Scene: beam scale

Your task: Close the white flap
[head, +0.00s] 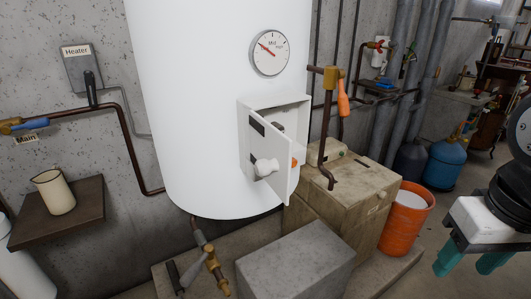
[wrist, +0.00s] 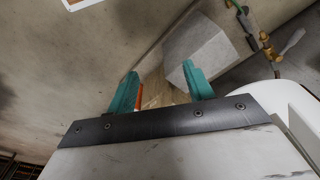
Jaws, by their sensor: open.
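The white flap (head: 289,180) is on a small white box (head: 275,101) on the front of a large white tank (head: 200,70). The flap stands open, swung out from the box. A white knob (head: 265,167) and an orange part (head: 294,162) show at the box. My gripper (head: 470,262) is at the far right of the head view, well apart from the flap. Its teal fingers are spread and empty, also in the wrist view (wrist: 162,88). The flap does not show in the wrist view.
A grey block (head: 295,262) stands below the tank. A tan box (head: 345,195) and an orange bucket (head: 407,220) stand between the flap and my gripper. A pipe with an orange-handled valve (head: 343,97) rises right of the flap. A jug (head: 54,192) sits on the left shelf.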

